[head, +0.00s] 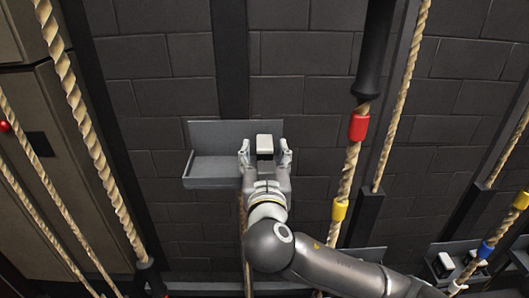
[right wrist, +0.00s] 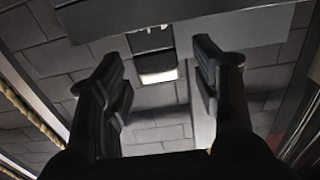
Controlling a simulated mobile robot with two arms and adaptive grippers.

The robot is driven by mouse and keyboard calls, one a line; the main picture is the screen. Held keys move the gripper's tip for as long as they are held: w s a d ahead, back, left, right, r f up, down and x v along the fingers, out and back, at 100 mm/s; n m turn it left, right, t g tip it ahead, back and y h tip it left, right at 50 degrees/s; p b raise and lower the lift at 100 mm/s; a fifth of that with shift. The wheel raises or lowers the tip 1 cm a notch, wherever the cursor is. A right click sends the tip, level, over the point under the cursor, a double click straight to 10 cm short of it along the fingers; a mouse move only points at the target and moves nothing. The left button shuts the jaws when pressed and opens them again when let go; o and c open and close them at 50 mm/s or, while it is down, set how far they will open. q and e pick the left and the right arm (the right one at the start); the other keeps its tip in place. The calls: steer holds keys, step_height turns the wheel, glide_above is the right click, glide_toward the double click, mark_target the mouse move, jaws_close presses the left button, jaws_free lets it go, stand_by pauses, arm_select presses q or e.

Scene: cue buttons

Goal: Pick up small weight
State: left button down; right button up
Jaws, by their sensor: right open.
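A small block-shaped weight (head: 264,140), pale on its top and dark on the side, shows between the fingertips of my right gripper (head: 264,152) in the head view. It sits at the right part of a grey tray (head: 215,168). In the right wrist view, a dark block with a bright pale face (right wrist: 158,75) lies between and beyond the two spread fingers of the right gripper (right wrist: 157,62). The right gripper is open, with a gap on both sides of the block. Its fingers hide part of the tray. My left gripper is not in view.
Thick ropes hang around the tray, one with a red band (head: 358,127) and a yellow band (head: 339,209) right of my arm. Another tray (head: 458,246) with dark and pale blocks stands at the lower right. A dark brick wall (head: 310,60) lies behind.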

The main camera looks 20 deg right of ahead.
mark_target(265, 141)
steer(key=p+x, duration=0.1)
steer(key=x, duration=0.2)
steer(key=shift+w+d+p, duration=0.15)
steer(key=shift+w+p, duration=0.05)
steer(key=shift+p, duration=0.2)
steer(key=shift+w+d+f, duration=0.1)
steer(key=shift+w+d, duration=0.05)
steer(key=shift+w, duration=0.35)
steer(key=c, duration=0.3)
jaws_close()
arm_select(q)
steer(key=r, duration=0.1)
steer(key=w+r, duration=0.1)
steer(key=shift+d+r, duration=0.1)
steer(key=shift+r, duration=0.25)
